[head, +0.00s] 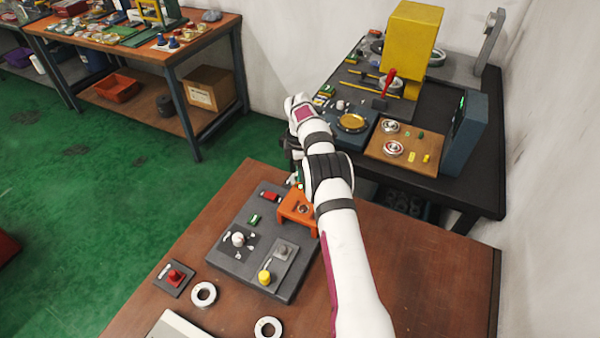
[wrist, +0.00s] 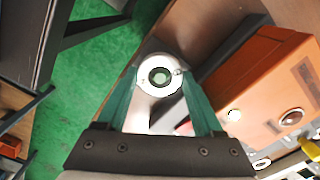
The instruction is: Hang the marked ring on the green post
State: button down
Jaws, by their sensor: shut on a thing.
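In the wrist view a pale metal ring (wrist: 159,59) with a small dark mark on its right side sits between the green fingers of my gripper (wrist: 161,86), which is shut on it. A pale green round shape (wrist: 160,77) shows through the ring's hole, perhaps the top of the green post; I cannot tell whether the ring is around it or above it. In the head view my arm hides most of the gripper and the ring. A small green part (head: 300,184) shows beside the arm, near the far corner of the grey board (head: 225,257).
An orange block (head: 297,207) stands close to my gripper. The board also bears a white-topped post (head: 238,239), a yellow post (head: 265,276) and a grey post (head: 282,248).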

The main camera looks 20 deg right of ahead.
jog(key=shift+f, duration=0.35)
dwell(0.3)
grip_release()
jog(key=shift+r, duration=3.75)
jog(key=shift+r, duration=0.1)
jog(key=s+a+r+m+y, duration=0.1)
jog(key=s+a+r+m, duration=0.45)
jog(key=s+r, duration=0.4)
jog(key=s+a+r+m, duration=0.4)
jog(key=s+r+m, duration=0.3)
jog(key=s, duration=0.4)
jog(key=s+a+f+m, duration=0.2)
jog(key=s+m, duration=0.2)
jog(key=s, duration=0.7)
jog(key=s+a+f+m, duration=0.2)
jog(key=s+m, duration=0.2)
jog(key=s, duration=0.7)
jog(key=shift+s+a+y, duration=0.25)
jog(key=shift+y, duration=0.15)
